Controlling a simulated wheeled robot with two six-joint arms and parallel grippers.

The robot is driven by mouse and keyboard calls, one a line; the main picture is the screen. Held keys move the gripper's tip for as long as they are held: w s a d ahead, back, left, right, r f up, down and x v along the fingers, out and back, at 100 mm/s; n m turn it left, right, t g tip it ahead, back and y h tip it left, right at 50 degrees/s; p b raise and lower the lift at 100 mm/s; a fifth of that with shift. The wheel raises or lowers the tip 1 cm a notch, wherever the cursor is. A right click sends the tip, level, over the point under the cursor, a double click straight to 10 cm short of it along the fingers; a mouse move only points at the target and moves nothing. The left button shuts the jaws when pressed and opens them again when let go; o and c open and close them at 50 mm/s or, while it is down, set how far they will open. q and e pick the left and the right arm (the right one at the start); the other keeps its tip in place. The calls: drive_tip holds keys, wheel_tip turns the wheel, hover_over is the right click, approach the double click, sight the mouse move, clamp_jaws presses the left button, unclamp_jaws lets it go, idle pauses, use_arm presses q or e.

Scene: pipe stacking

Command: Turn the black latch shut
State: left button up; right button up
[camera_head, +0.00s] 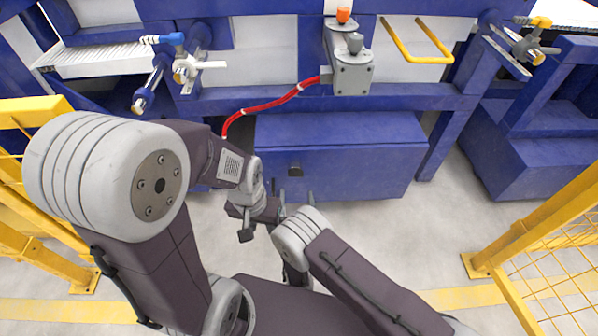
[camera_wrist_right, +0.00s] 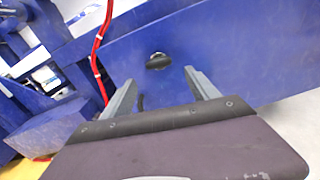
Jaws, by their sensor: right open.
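The black latch (camera_head: 295,170) is a small dark knob on the front of a blue cabinet (camera_head: 350,165). In the right wrist view the latch (camera_wrist_right: 158,62) is a dark oval, longer from side to side, just beyond and between my fingertips. My right gripper (camera_head: 297,197) is open in front of the cabinet, its two grey fingers apart and not visibly touching the latch. It also shows in the right wrist view (camera_wrist_right: 160,77). My left gripper (camera_head: 258,230) hangs lower and to the left of the right one. Its jaws are partly hidden and small.
A red hose (camera_head: 265,105) runs from a grey box (camera_head: 350,75) down by the cabinet's left side. A yellow handle (camera_head: 418,58) is above right. Yellow fences (camera_head: 545,240) stand at both sides. My two arms lie close together at the wrists.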

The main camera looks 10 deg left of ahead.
sight(295, 177)
drive_tip(key=b+x, duration=0.2)
drive_tip(key=x, duration=0.2)
drive_tip(key=b+x, duration=0.3)
drive_tip(key=x, duration=0.1)
drive_tip(key=shift+w+a+f, duration=0.1)
drive_tip(key=shift+f, duration=0.15)
drive_tip(key=shift+w+a+r+b, duration=0.1)
drive_tip(key=shift+w+r+b, duration=0.05)
drive_tip(key=shift+w+b, duration=0.2)
drive_tip(key=c, duration=1.4)
drive_tip(key=shift+o, duration=0.2)
drive_tip(key=shift+r+n+p, duration=0.2)
drive_tip(key=shift+n+p, duration=0.4)
drive_tip(key=shift+p, duration=0.15)
drive_tip(key=shift+n, duration=0.3)
drive_tip(key=shift+f, duration=0.15)
